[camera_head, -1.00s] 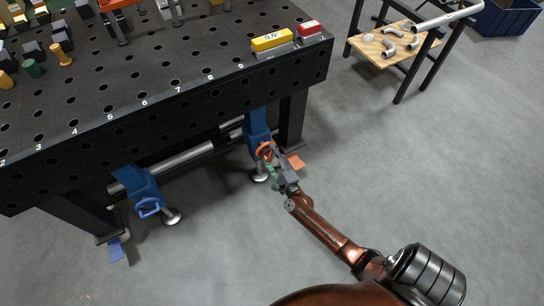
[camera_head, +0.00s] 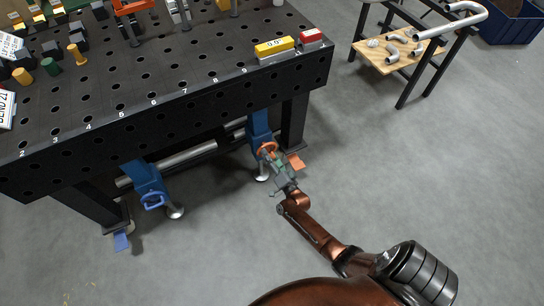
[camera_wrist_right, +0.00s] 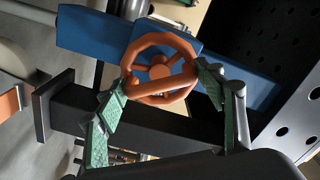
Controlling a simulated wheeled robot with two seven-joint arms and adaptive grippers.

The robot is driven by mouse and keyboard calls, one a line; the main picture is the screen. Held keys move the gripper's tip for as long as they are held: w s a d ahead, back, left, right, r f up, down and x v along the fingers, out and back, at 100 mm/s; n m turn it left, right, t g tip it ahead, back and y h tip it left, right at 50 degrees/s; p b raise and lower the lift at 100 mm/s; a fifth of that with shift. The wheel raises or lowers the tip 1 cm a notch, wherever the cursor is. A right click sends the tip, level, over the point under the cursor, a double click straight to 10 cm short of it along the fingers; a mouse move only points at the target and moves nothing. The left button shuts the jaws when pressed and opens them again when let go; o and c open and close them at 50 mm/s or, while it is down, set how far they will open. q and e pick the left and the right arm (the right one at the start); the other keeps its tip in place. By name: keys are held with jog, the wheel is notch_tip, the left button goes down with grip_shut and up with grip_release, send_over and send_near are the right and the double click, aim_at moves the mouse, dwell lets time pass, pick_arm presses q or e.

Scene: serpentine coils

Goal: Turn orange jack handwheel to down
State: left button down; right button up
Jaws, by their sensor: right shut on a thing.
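The orange jack handwheel (camera_head: 267,149) is on the blue jack (camera_head: 259,124) at the right end of the dark table. In the right wrist view its orange ring and hub (camera_wrist_right: 158,72) lie between my fingers. My right gripper (camera_head: 273,158) reaches it from below right. In the wrist view the green-padded fingers of my right gripper (camera_wrist_right: 162,80) close on opposite sides of the wheel's rim. The far side of the rim is clear of the fingers. My left gripper is not in view.
A second jack with a blue handwheel (camera_head: 152,200) stands to the left. The dark perforated table (camera_head: 190,115) overhangs both jacks, and its right leg (camera_head: 294,122) is close behind my gripper. The grey floor (camera_head: 420,160) to the right is free.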

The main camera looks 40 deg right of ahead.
jog(key=n, duration=0.2)
jog(key=shift+w+r+n+p, duration=0.15)
jog(key=shift+r+n+p, duration=0.15)
jog(key=shift+n, duration=0.1)
jog(key=n, duration=0.2)
jog(key=shift+a+n, duration=0.1)
jog(key=shift+n, duration=0.3)
jog(key=shift+f+n, duration=0.1)
jog(key=shift+n, duration=1.1)
jog(key=shift+a+n+p, duration=0.1)
jog(key=shift+n+p, duration=0.2)
jog(key=shift+n, duration=1)
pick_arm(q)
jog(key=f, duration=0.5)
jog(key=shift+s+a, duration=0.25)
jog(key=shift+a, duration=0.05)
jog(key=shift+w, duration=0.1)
pick_arm(e)
jog(key=shift+a, duration=0.15)
jog(key=o, duration=0.9)
jog(key=shift+w+f, duration=0.1)
